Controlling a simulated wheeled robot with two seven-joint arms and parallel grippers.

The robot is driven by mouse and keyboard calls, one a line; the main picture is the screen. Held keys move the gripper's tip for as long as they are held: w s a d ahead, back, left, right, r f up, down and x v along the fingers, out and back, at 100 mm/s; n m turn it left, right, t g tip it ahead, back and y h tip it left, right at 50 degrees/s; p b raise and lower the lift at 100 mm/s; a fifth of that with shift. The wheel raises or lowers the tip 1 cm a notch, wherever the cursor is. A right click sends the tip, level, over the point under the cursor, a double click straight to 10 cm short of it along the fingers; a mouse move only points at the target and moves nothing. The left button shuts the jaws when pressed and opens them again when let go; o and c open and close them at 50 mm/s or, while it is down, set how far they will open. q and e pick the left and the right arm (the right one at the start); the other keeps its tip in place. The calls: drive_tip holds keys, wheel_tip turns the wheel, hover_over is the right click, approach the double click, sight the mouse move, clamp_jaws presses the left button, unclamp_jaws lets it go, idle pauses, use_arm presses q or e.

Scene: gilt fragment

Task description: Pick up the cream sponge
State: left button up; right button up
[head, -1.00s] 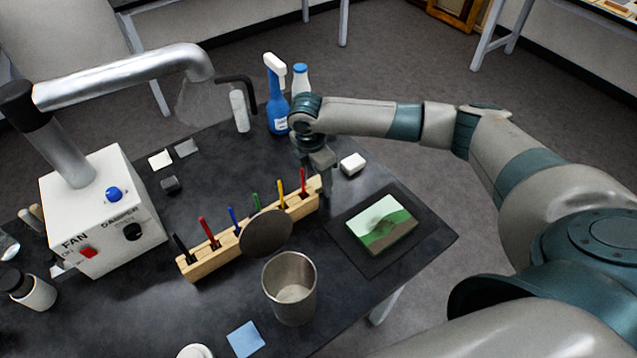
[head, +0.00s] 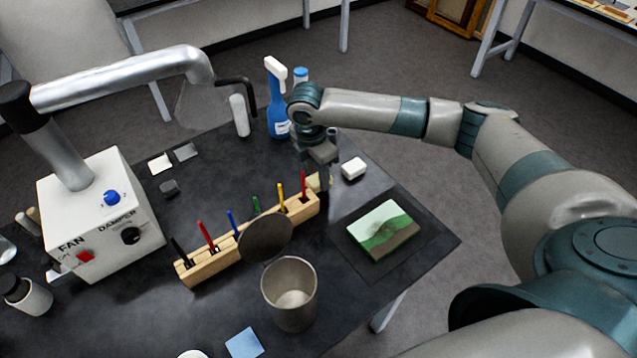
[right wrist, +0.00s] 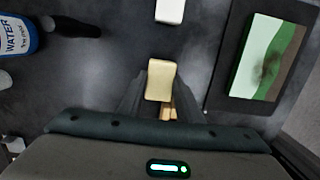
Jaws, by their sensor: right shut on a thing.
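The cream sponge (right wrist: 160,80) is a pale yellow block between the two fingers of my right gripper (right wrist: 160,92) in the right wrist view. The fingers are shut on its sides. In the head view my right gripper (head: 322,181) points down just behind the right end of the wooden marker rack, and a bit of the cream sponge (head: 313,182) shows beside the fingers. I cannot tell how far the sponge is above the table. My left gripper is not in view.
A white block (head: 353,168) lies just right of the gripper. The marker rack (head: 190,269) is close in front. A blue spray bottle (head: 277,110) stands behind. A green painted panel (head: 383,229) lies on a dark mat at the right. A metal cup (head: 289,305) stands in front.

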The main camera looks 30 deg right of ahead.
drive_tip(key=s+d+r+b, duration=0.3)
drive_tip(key=s+d+r, duration=0.4)
drive_tip(key=d+r, duration=0.1)
drive_tip(key=shift+d+b, duration=0.4)
drive_tip(key=shift+d, duration=0.25)
drive_tip(key=shift+o, duration=0.5)
drive_tip(key=shift+a, duration=0.15)
drive_tip(key=shift+s+a+r+m+g+y+b, duration=0.2)
drive_tip(key=shift+s+a+m, duration=0.9)
drive_tip(key=shift+a+m, duration=2)
drive_tip(key=shift+s+a+r+m+g+y+b, duration=0.25)
drive_tip(key=shift+s+a+m, duration=0.9)
drive_tip(key=shift+a+m, duration=1.9)
drive_tip(key=shift+s+a+r+m+g+y+b, duration=0.1)
drive_tip(key=shift+s+a+m+g+y+b, duration=0.2)
drive_tip(key=shift+s+a+m, duration=1.8)
drive_tip(key=w+m, duration=0.2)
drive_tip(key=m, duration=0.1)
drive_tip(key=shift+a+f, duration=0.1)
drive_tip(key=shift+a, duration=0.25)
